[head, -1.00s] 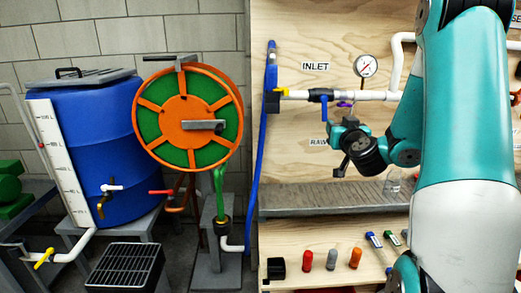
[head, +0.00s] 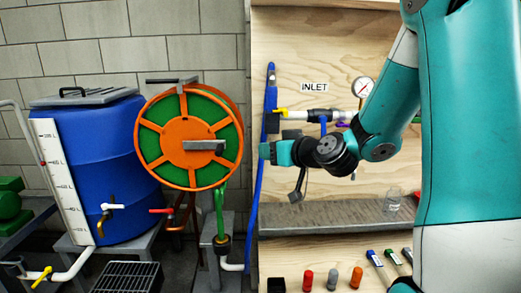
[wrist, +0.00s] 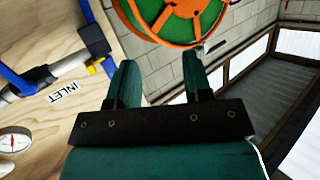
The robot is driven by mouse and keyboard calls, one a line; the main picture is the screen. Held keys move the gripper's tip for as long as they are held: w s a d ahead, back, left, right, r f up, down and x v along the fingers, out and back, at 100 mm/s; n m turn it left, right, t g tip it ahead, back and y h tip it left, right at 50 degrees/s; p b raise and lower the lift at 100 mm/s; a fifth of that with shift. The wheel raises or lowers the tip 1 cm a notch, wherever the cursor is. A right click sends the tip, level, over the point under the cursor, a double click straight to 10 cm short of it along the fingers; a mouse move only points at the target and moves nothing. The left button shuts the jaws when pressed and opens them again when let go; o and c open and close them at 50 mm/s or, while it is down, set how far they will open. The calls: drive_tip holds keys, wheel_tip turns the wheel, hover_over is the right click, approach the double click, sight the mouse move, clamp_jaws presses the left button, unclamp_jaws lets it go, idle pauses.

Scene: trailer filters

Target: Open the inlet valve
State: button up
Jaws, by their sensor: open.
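The white inlet pipe (head: 345,116) runs along the plywood panel under the INLET label (head: 314,87). A yellow lever (head: 280,113) is at its left end by the blue hose, and a blue-handled valve (head: 323,124) is below the label. In the wrist view the yellow lever (wrist: 97,66) and the blue handle (wrist: 40,76) show at upper left. My gripper (head: 266,151) points left, below the pipe in the picture. In the wrist view my gripper (wrist: 160,70) has its two teal fingers apart with nothing between them. It appears clear of both handles.
A round gauge (head: 363,87) is on the panel right of the label. The orange and green hose reel (head: 188,145) and blue drum (head: 95,185) stand left. A grey ledge (head: 330,218) holds a clear glass (head: 392,200). My arm covers the panel's right part.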

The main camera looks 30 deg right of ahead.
drive_tip(key=shift+n+g+y, duration=0.6)
drive_tip(key=shift+g+y, duration=0.1)
drive_tip(key=shift+y, duration=0.2)
drive_tip(key=shift+s+a+r, duration=0.1)
drive_tip(key=shift+s+a, duration=0.05)
drive_tip(key=shift+a, duration=0.95)
drive_tip(key=shift+s+a+r, duration=0.1)
drive_tip(key=shift+s+a, duration=0.05)
drive_tip(key=shift+a, duration=0.9)
